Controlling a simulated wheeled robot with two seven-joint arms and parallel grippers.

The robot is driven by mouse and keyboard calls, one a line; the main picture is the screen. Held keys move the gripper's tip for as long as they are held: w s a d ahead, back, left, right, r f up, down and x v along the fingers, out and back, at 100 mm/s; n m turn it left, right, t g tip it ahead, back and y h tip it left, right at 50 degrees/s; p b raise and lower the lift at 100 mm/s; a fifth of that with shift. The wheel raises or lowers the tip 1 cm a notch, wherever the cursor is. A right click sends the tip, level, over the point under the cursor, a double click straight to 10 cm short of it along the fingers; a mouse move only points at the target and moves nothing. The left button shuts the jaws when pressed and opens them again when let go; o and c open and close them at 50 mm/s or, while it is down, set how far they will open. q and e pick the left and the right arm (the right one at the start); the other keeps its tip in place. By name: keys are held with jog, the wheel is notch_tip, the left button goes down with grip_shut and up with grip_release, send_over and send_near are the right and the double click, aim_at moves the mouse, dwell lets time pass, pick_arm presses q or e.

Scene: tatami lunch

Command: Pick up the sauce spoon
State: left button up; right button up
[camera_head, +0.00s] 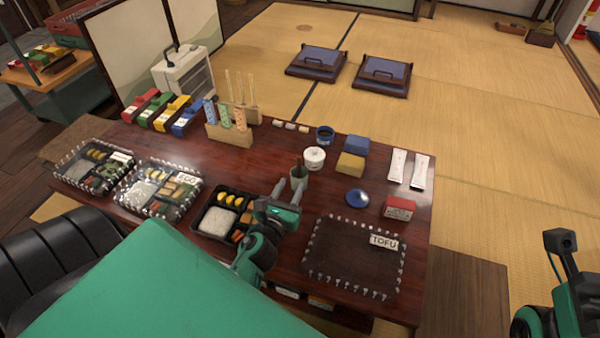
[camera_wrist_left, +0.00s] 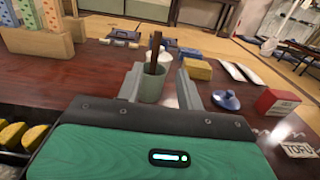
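A dark brown handle, likely the sauce spoon's (camera_wrist_left: 154,52), stands upright in a grey-green cup (camera_wrist_left: 151,86) in the left wrist view. In the head view the handle (camera_head: 299,164) and cup (camera_head: 302,178) are small and partly hidden by my left gripper. My left gripper (camera_head: 289,188) is open, its two fingers apart and pointing at the cup; it also shows in the left wrist view (camera_wrist_left: 158,92). Nothing is held between the fingers. The spoon's lower end is hidden in the cup. My right gripper (camera_head: 561,241) is at the right edge, its fingers not clear.
A white pot (camera_head: 314,158) stands just behind the cup. A blue lid (camera_head: 357,197) and a red box (camera_head: 399,208) lie to the right. Wooden stand (camera_head: 232,137) behind left.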

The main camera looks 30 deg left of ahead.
aim_at(298, 166)
pick_arm(q)
jog(key=x, duration=0.6)
jog(key=shift+a+x, duration=0.15)
jog(key=shift+x, duration=1.2)
jog(key=shift+a+x, duration=0.15)
jog(key=shift+x, duration=1.15)
jog(key=shift+s, duration=0.1)
grip_shut()
